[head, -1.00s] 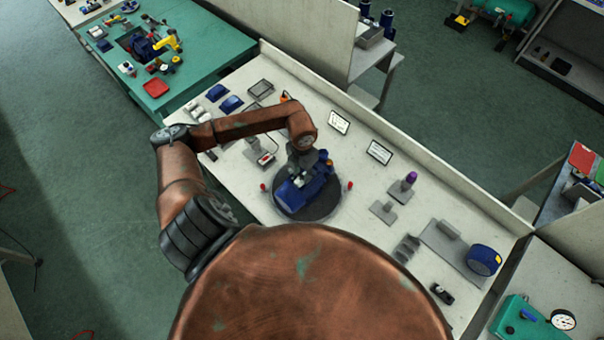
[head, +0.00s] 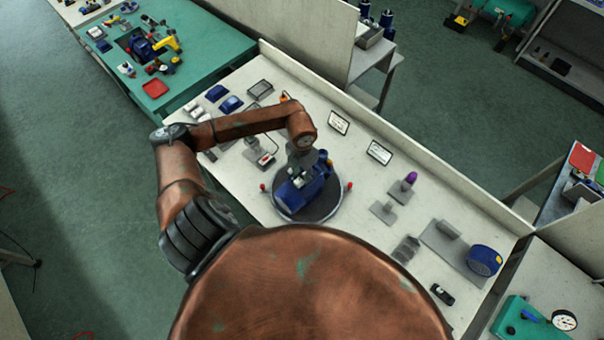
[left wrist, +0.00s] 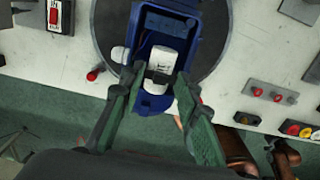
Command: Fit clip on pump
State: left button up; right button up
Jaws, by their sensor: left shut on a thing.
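The blue pump (head: 311,188) stands on a round dark turntable (head: 325,212) on the white bench. In the left wrist view the pump (left wrist: 150,22) is an open blue housing with white parts in it. I cannot tell whether the clip is seated or only resting there. My right gripper is not in view.
Red knobs (head: 349,186) flank the turntable. A red-faced device (head: 265,159) and blue covers (head: 231,104) lie to its left. Grey stands (head: 383,212) and a blue round part (head: 485,260) are to the right. A low wall runs along the bench's back.

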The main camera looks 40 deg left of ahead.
pick_arm(q)
jog(key=shift+f+b, duration=0.3)
jog(key=shift+b, duration=0.05)
jog(key=o, duration=0.8)
jog(key=shift+r+p, duration=0.65)
jog(key=shift+r, duration=0.4)
jog(key=shift+r+p, duration=1)
jog(key=shift+r, duration=1)
